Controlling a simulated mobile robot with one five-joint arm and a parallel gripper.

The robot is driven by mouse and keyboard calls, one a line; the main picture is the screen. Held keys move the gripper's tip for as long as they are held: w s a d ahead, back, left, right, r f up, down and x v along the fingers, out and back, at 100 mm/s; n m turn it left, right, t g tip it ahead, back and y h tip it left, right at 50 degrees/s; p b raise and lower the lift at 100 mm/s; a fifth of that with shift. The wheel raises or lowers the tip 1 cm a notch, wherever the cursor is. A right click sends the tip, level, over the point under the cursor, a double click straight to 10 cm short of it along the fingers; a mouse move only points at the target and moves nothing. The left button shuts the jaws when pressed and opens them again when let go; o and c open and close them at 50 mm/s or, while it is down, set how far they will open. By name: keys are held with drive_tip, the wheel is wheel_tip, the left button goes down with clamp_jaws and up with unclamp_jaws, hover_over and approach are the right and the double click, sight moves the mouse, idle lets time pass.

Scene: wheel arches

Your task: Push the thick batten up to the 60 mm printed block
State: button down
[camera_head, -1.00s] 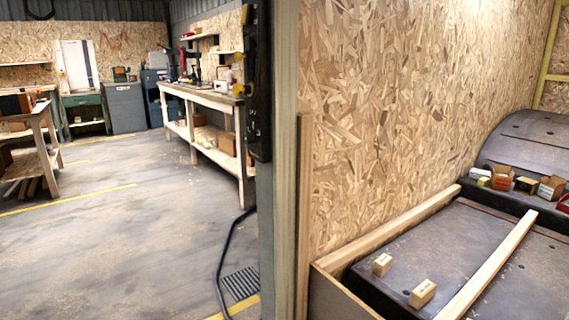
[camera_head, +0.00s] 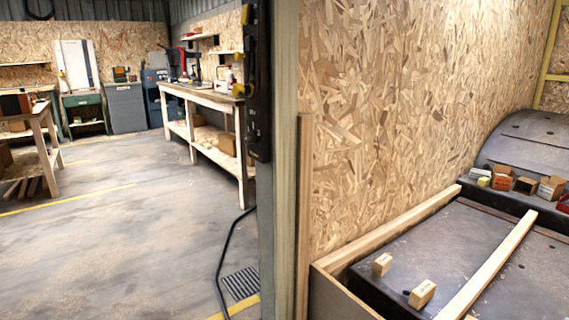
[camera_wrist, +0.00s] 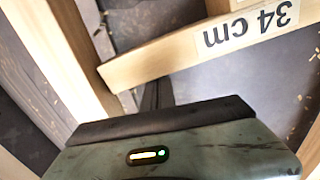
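In the head view a long pale batten (camera_head: 490,265) lies slantwise across the dark wheel-arch cover. Two small wooden blocks with print, a farther one (camera_head: 382,264) and a nearer one (camera_head: 422,294), stand apart to its left; their print is too small to read. In the wrist view my gripper (camera_wrist: 156,94) points at a wooden piece marked "34 cm" (camera_wrist: 190,52). Its narrow dark fingers look closed together, with nothing seen between them; their tips end close to this piece, and contact cannot be told. I cannot match this piece to the head view.
A wooden rail (camera_head: 390,232) runs along the chipboard wall (camera_head: 400,110). Small boxes (camera_head: 525,185) stand in a row before the rounded arch (camera_head: 535,140). In the wrist view another timber (camera_wrist: 62,55) runs along the left. The workshop floor (camera_head: 120,235) at left is open.

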drive_tip(key=shift+s+a, duration=0.6)
drive_tip(key=shift+a, duration=0.3)
drive_tip(key=shift+w+d, duration=0.1)
drive_tip(key=shift+d, duration=0.1)
drive_tip(key=shift+w+d, duration=0.4)
drive_tip(key=shift+d, duration=0.1)
wheel_tip(320, 180, up, 9)
drive_tip(key=p, duration=0.9)
